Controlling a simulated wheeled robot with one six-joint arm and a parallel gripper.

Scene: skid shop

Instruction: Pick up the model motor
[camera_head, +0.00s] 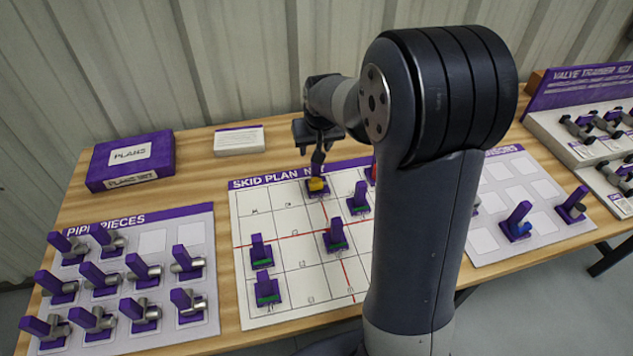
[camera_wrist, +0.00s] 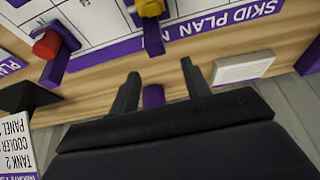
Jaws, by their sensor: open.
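No readable label names the model motor, so I cannot tell which piece it is. A yellow piece (camera_head: 317,184) with a dark upright handle stands at the top edge of the skid plan board (camera_head: 290,268). My gripper (camera_head: 318,140) is open, just above and behind it, close to the handle. In the wrist view the yellow piece (camera_wrist: 150,8) is at the top edge, beyond the open fingers (camera_wrist: 160,72). A short purple part shows between the finger bases; I cannot tell what it belongs to. A red piece (camera_wrist: 47,45) with a purple handle stands to the left.
Several green-based pieces (camera_head: 336,236) with purple handles stand on the board. A purple plans box (camera_head: 132,182) and white card (camera_head: 238,143) lie behind. A blue piece (camera_head: 518,229) stands right. My arm hides the middle right.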

